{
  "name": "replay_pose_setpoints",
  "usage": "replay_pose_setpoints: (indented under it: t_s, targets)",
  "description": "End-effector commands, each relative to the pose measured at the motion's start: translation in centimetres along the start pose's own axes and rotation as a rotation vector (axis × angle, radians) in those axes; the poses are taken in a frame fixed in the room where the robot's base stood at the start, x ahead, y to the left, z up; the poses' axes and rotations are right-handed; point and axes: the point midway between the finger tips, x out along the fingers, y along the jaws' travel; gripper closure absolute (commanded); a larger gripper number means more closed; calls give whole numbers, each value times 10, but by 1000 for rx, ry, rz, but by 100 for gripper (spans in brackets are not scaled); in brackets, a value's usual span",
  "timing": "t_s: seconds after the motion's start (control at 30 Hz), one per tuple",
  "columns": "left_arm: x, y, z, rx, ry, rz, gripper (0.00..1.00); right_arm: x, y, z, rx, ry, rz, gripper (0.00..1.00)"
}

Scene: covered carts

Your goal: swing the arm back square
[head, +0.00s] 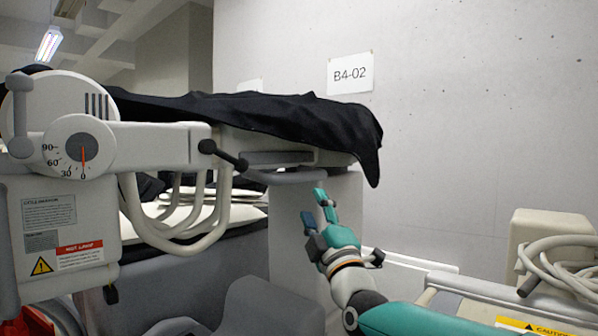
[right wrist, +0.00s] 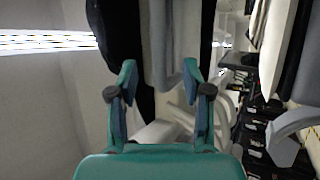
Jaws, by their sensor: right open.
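The cart's pale arm (head: 155,146) extends to the right from a round joint housing. A dial (head: 60,140) marked 0, 30, 60 and 90 sits at its root, with a red pointer in line with the 0. A black lever (head: 222,155) sticks out from the arm. A grey handle bar (head: 290,177) runs under its far end. My right gripper (head: 315,208) is open and empty, a little below and right of that bar, apart from it in the picture. In the right wrist view its open fingers (right wrist: 160,78) frame a grey hanging part and black cloth. My left gripper is not in view.
A black cover (head: 250,112) drapes over the arm's top and hangs at its right end. Looped pale hoses (head: 190,225) hang beneath. Another cart with coiled hose (head: 555,265) stands at right. A concrete wall with a B4-02 sign (head: 350,73) is behind.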

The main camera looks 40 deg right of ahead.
Motion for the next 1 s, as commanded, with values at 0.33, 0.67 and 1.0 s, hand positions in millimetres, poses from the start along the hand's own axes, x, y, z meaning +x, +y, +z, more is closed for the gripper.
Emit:
replay_pose_setpoints:
  t_s: [0.33, 0.67, 1.0]
  targets:
    - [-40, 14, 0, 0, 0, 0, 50, 77, 4, 0, -2, -1, 0, 50]
    - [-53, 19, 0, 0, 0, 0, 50, 105, 2, 1, -1, -2, 1, 50]
    - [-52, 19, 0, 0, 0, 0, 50, 105, 1, 2, -1, -2, 1, 59]
